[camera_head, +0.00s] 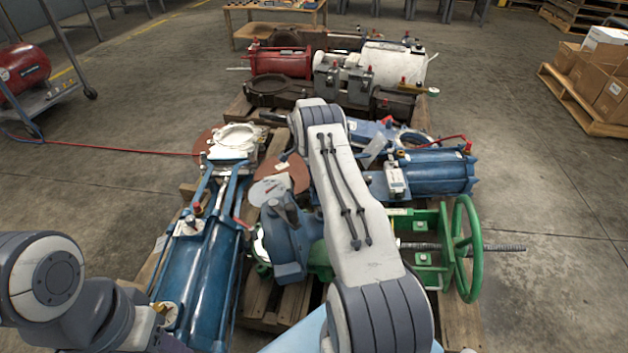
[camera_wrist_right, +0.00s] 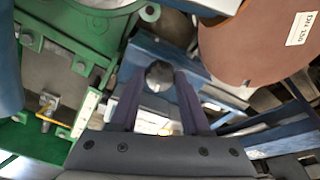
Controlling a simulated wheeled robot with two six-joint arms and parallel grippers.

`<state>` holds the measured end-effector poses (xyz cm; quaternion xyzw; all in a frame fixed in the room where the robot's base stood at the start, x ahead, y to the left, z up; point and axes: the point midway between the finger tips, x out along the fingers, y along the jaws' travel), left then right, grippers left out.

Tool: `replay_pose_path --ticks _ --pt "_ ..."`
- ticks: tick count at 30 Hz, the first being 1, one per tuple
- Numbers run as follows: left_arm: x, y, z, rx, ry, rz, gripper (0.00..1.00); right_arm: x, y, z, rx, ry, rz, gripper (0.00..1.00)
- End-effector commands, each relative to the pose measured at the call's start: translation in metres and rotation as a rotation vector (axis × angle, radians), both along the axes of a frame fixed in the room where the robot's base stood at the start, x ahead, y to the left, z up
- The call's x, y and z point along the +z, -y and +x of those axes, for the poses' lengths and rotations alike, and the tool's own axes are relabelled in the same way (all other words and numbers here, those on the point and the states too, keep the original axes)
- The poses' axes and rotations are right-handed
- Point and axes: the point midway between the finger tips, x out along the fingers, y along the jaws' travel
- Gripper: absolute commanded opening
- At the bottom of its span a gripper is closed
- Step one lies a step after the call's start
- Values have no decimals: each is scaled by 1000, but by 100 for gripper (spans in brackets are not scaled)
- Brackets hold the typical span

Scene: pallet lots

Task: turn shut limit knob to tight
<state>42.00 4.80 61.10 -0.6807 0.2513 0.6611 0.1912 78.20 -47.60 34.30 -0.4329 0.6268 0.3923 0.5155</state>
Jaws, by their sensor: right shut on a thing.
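In the right wrist view, a dark, rounded knob (camera_wrist_right: 159,73) sits between the fingertips of my right gripper (camera_wrist_right: 160,84). The two dark fingers are shut on it from both sides. I take it for the limit knob; no mark or scale on it can be read, so I cannot tell its setting. In the head view my right arm spans the middle of the pallet and hides the knob; I cannot make out the gripper there with certainty. My left arm shows at the lower left, but its gripper is outside the picture.
A green valve with a handwheel (camera_head: 462,250) and threaded stem lies right of my arm. A long blue cylinder (camera_head: 193,262) lies to the left. Another blue cylinder (camera_head: 437,174) lies behind the handwheel.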

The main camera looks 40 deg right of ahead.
Motion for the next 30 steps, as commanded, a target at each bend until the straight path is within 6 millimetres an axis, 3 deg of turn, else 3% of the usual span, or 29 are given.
replay_pose_path --ticks 9,26,27,29,30 --pt "-4 0 0 0 0 0 50 0 0 0 -134 9 -6 0" --pt "-5 0 0 0 0 0 50 0 0 0 -165 11 -7 0" --pt "-5 0 0 0 0 0 50 0 0 0 -165 11 -7 54" --pt "-5 0 0 0 0 0 50 0 0 0 -165 11 -7 76" --pt "-5 0 0 0 0 0 50 0 0 0 -164 11 -7 76"
